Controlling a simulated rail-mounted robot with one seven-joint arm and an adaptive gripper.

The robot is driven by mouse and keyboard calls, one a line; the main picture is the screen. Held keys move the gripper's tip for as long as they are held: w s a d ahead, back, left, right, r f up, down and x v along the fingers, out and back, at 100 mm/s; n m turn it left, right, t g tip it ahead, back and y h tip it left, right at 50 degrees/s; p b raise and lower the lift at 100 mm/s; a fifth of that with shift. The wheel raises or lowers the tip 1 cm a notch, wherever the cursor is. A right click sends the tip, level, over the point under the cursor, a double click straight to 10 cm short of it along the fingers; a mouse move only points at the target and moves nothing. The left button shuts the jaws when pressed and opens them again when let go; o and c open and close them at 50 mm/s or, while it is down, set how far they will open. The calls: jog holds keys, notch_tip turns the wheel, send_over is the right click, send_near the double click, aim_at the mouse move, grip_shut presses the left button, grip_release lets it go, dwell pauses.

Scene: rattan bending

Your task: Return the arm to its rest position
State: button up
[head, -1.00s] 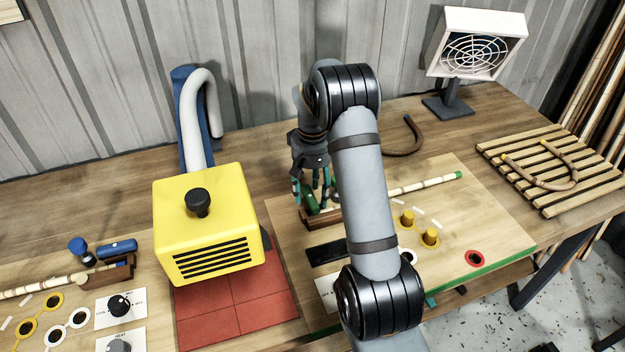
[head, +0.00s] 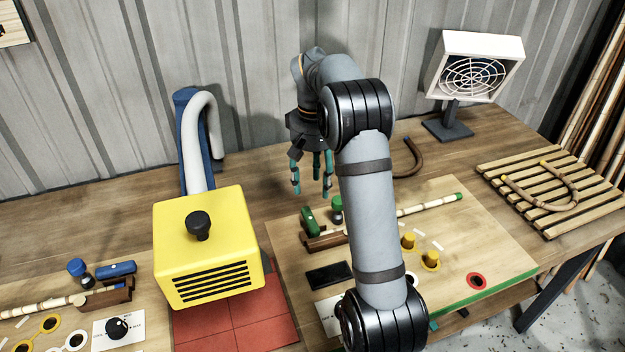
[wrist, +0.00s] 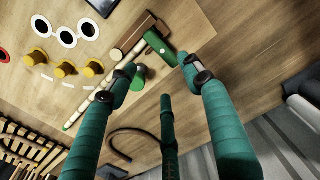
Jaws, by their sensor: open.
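My gripper (head: 312,178) hangs open and empty above the workbench in the head view, behind the green clamp (head: 309,220). Its teal fingers are spread apart, and they also fill the lower part of the wrist view (wrist: 165,85). The green clamp sits on a brown wooden block, and it shows between the fingers in the wrist view (wrist: 160,47). A pale rattan pole (head: 430,204) with a green end runs from the block across the board. My forearm hides part of the pole and board in the head view.
A yellow heater box (head: 205,245) with a pipe stands left of my arm. A bending board (head: 480,235) with yellow pegs (head: 430,259) lies right. A slatted rack (head: 550,190) holding a bent cane and a white fan (head: 475,70) are farther right. The wall is close behind.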

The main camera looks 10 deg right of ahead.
aim_at(313, 217)
notch_tip(313, 217, down, 12)
jog(key=shift+f, duration=0.1)
dwell(0.7)
jog(key=shift+r, duration=0.2)
